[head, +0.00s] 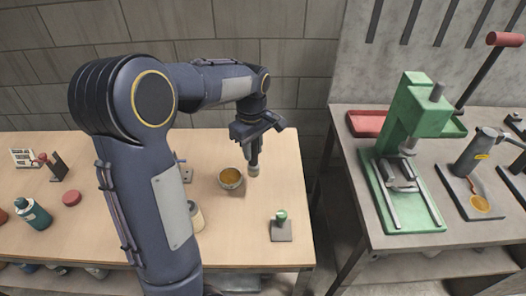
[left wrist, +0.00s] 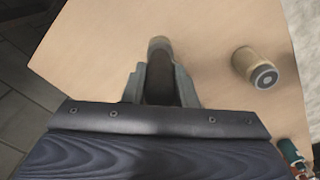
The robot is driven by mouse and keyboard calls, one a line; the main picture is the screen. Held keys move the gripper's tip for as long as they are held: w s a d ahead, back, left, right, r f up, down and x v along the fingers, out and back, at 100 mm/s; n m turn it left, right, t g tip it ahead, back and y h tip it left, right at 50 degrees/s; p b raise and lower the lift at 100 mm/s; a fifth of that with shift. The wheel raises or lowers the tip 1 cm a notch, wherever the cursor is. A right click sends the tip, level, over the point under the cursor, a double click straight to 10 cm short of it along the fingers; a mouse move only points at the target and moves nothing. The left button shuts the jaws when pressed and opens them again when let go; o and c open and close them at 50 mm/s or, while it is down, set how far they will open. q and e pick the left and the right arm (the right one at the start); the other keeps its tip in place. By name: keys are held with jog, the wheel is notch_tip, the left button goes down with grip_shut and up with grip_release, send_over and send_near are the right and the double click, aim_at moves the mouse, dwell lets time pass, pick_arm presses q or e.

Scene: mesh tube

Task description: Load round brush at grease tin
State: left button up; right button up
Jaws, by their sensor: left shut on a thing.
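The grease tin (head: 230,184) is a small round open tin with amber grease in it, on the wooden table in the head view. My left gripper (head: 252,143) is shut on the round brush (head: 254,169), which points down with its pale bristle end lowest. In the head view the bristle end shows just right of the tin's rim, outside its opening. I cannot tell its exact height. In the left wrist view the brush (left wrist: 158,46) sticks out between the fingers, and the tin does not show there. My right gripper is not in view.
A beige cylinder (head: 196,216) stands left of the tin, partly behind my arm. A small block with a green knob (head: 281,215) is near the table's right edge. A green press (head: 408,130) stands on the grey bench, across a gap.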

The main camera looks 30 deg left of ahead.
pick_arm(q)
jog(key=s+r, duration=0.3)
jog(key=s, duration=0.3)
jog(key=w+a+f+t+y+b, duration=0.2)
jog(key=w+a+f+t+b, duration=0.1)
jog(key=a+f+b, duration=0.4)
jog(key=shift+a+x, duration=0.35)
jog(key=shift+x, duration=1.5)
jog(key=shift+s+r, duration=0.1)
jog(key=shift+f+b, duration=0.6)
jog(key=shift+b, duration=0.35)
dwell(0.7)
jog(key=shift+r, duration=0.1)
notch_tip(320, 180, up, 7)
jog(key=p, duration=0.4)
jog(key=shift+p, duration=0.35)
dwell(0.7)
